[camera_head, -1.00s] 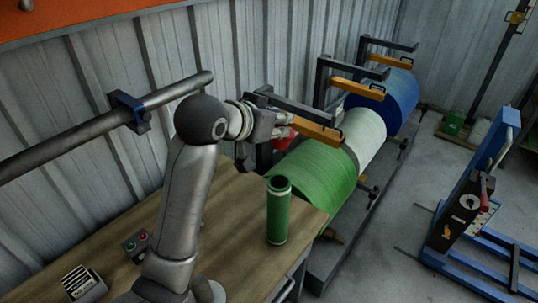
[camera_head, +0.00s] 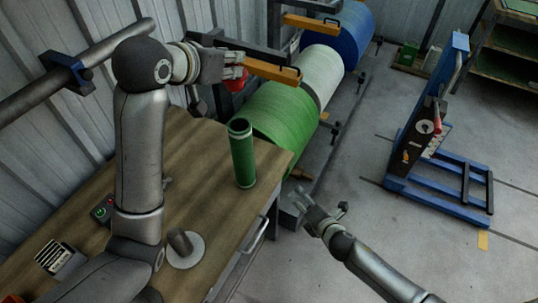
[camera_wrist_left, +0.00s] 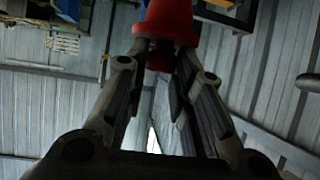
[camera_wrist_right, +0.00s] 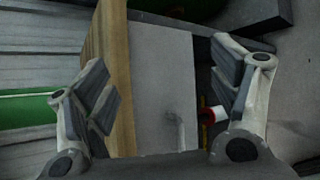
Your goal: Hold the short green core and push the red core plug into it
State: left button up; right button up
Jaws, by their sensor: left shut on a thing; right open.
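The short green core (camera_head: 243,155) stands upright near the table's front right edge in the head view, its dark open end up. My left gripper (camera_head: 238,72) is above and behind it, shut on the red core plug (camera_head: 235,82). The plug also shows between the left fingers in the left wrist view (camera_wrist_left: 170,22). The plug is apart from the core. My right gripper (camera_head: 318,217) is open and empty, in front of the table's right side and lower right of the core. In the right wrist view its fingers (camera_wrist_right: 165,95) are spread apart with nothing held between them.
The wooden table (camera_head: 215,215) carries a grey round stand with a peg (camera_head: 186,250), a button box (camera_head: 103,210) and a small slatted box (camera_head: 58,258). A blue lifter (camera_head: 440,150) stands on open floor to the right.

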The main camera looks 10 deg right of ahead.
jog(key=w+a+r+n+t+y, duration=0.1)
jog(key=a+r+n+y, duration=0.2)
jog(key=r, duration=0.4)
jog(key=w+a+r+n+t, duration=0.1)
jog(key=a+r+n, duration=0.2)
jog(key=r+n, duration=0.35)
jog(key=n+t+y, duration=0.1)
jog(key=n+y, duration=0.3)
jog(key=n, duration=0.2)
send_near(246, 135)
jog(key=w, duration=0.1)
jog(key=x, duration=1.2)
jog(key=shift+a+f, duration=0.15)
jog(key=shift+f, duration=0.1)
jog(key=c, duration=1.4)
pick_arm(q)
jog(key=shift+m+g+h, duration=0.5)
jog(key=shift+m+h, duration=0.2)
jog(key=shift+m, duration=0.1)
notch_tip(246, 135, down, 6)
jog(key=shift+a+r, duration=0.15)
jog(key=shift+r, duration=0.05)
